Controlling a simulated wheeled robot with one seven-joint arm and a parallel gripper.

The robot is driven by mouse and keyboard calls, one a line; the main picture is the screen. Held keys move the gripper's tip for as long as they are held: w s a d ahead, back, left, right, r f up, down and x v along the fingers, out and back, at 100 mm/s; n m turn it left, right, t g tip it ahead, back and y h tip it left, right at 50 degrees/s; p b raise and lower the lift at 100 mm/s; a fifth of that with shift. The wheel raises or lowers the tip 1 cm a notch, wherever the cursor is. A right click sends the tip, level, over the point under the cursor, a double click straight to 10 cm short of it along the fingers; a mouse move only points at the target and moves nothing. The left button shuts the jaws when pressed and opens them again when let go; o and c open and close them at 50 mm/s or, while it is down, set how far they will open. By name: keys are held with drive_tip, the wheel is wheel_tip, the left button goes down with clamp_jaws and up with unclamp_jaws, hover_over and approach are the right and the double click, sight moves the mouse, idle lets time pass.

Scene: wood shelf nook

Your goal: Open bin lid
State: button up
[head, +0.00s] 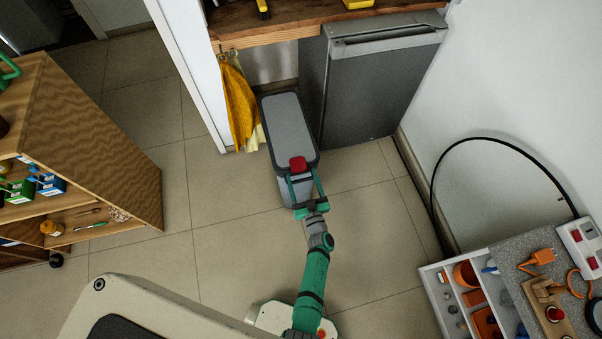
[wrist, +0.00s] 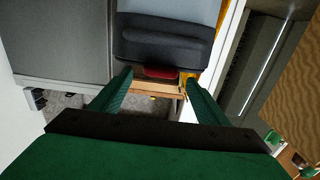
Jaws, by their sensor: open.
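The bin (head: 292,190) stands on the floor in the middle of the head view, with a light grey body. Its lid (head: 288,125) is grey with a dark rim and looks shut. A red tab (head: 298,164) sits at the lid's near end. My gripper (head: 304,176) is open at that near end, a finger to each side of the tab in the picture. In the wrist view the red tab (wrist: 160,72) shows below the dark rim, between the open fingertips of my gripper (wrist: 156,78). Whether the fingers touch it I cannot tell.
A grey appliance (head: 375,85) stands right of the bin under a wooden counter (head: 275,22). A yellow cloth (head: 239,105) hangs to the left. A wooden shelf (head: 100,150) stands at left and a drawer unit (head: 432,285) at lower right. The tiled floor (head: 215,235) between is clear.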

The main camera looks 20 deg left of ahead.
drive_tip(key=shift+x, duration=1.15)
